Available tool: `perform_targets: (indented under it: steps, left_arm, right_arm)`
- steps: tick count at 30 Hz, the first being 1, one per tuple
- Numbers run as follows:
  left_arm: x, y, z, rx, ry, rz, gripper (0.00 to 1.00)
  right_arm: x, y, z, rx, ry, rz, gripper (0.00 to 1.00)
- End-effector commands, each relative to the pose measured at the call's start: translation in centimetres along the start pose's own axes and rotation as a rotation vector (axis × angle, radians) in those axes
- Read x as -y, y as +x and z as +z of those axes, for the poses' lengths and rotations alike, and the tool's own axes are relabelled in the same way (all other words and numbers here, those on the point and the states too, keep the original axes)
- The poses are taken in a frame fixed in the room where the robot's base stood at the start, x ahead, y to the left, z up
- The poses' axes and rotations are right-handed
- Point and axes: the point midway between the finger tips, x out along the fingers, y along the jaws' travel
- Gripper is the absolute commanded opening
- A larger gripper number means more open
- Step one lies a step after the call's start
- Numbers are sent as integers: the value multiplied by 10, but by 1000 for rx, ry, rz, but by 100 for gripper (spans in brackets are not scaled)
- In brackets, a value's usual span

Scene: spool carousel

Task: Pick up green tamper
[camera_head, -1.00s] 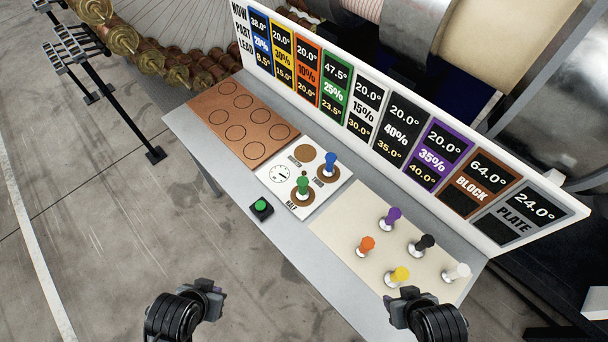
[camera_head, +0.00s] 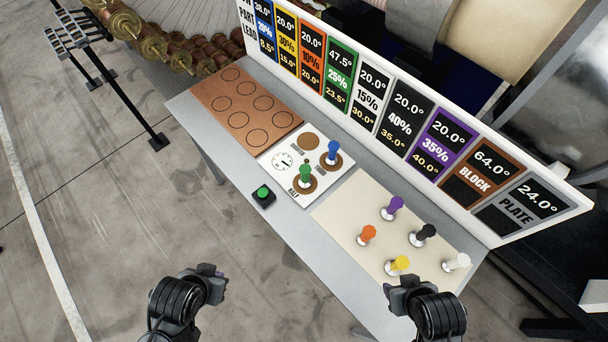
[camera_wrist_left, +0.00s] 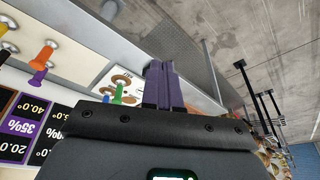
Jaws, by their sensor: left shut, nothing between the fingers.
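The green tamper (camera_head: 305,174) stands upright on a brown round pad of the white dial plate (camera_head: 281,177), left of the blue tamper (camera_head: 334,150). In the left wrist view the green tamper (camera_wrist_left: 119,91) shows left of my fingers. My left gripper (camera_head: 212,270) is below and left of the table in the head view, away from the tamper. Its fingers (camera_wrist_left: 163,84) are shut and empty. My right gripper (camera_head: 392,290) is near the table's front edge below the yellow tamper; its fingers are not clear enough to tell open from shut.
A cream mat (camera_head: 343,205) holds purple (camera_head: 393,206), orange (camera_head: 367,234), black (camera_head: 425,234), yellow (camera_head: 399,264) and white (camera_head: 458,261) tampers. A black box with a green button (camera_head: 263,194) sits near the front edge. A tall sign board (camera_head: 372,88) lines the back. A brown board (camera_head: 213,99) lies left.

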Motion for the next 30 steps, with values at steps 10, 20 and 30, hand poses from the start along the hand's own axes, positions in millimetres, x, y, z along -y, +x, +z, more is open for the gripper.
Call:
perform_targets:
  steps: [10,20,30]
  left_arm:
    - [0,0,0,0,0,0,0]
    - [0,0,0,0,0,0,26]
    - [0,0,0,0,0,0,63]
  right_arm:
    - [0,0,0,0,1,-1,43]
    - [-2,0,0,1,-6,5,43]
    - [-2,0,1,1,-9,7,43]
